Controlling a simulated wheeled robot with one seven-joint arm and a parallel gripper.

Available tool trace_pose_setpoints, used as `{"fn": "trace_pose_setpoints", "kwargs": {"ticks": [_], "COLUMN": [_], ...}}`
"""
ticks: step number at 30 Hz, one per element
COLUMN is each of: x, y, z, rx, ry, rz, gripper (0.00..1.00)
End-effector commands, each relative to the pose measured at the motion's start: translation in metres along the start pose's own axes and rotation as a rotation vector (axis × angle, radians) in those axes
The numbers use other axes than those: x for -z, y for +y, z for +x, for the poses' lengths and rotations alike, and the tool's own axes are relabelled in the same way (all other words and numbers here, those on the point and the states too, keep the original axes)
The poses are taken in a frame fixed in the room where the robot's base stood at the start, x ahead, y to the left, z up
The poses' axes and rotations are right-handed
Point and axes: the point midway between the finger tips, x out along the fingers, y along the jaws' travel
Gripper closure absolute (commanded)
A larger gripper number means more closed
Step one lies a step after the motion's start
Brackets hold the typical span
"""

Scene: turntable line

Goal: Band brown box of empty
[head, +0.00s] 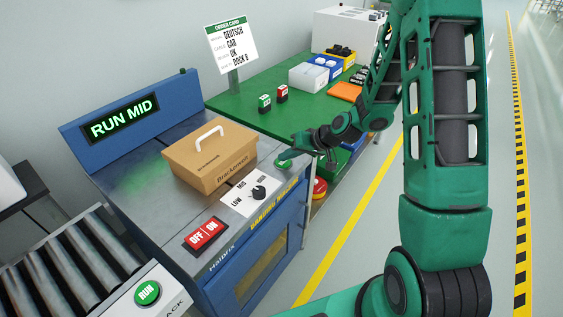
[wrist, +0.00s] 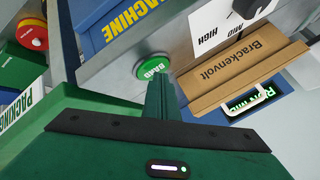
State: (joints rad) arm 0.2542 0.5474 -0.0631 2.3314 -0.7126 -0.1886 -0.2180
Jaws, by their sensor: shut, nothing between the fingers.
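The brown box (head: 208,165) marked Brackenvolt sits closed on the banding machine's metal top (head: 128,187), with a white handle (head: 210,131) on its lid. In the wrist view the box (wrist: 240,75) is at the right. The machine's display (head: 118,123) reads RUN MID. My gripper (head: 290,156) is shut and empty at the machine's right end, beside the green BAND button (wrist: 152,67). In the wrist view the fingertips overlap the button's lower edge; I cannot tell whether they touch it. The speed dial (head: 258,193) and red OFF/ON switch (head: 205,235) are on the front edge.
A green table (head: 222,101) behind holds an order card (head: 231,47), small red and green items, and bins. A roller conveyor (head: 60,262) with a green RUN button (head: 147,292) is at the lower left. A red button (head: 319,187) sits low beside the machine. The right floor is clear.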

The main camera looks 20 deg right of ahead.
Motion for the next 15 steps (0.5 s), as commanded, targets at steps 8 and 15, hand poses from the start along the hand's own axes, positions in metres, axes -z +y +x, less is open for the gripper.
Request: {"fn": "trace_pose_setpoints", "kwargs": {"ticks": [8, 15], "x": [0.0000, 0.0049], "y": [-0.0003, -0.0050], "z": [-0.0005, -0.0073], "rx": [0.000, -0.001], "ry": [-0.001, 0.000], "rz": [0.000, -0.001], "gripper": [1.00, 1.00]}}
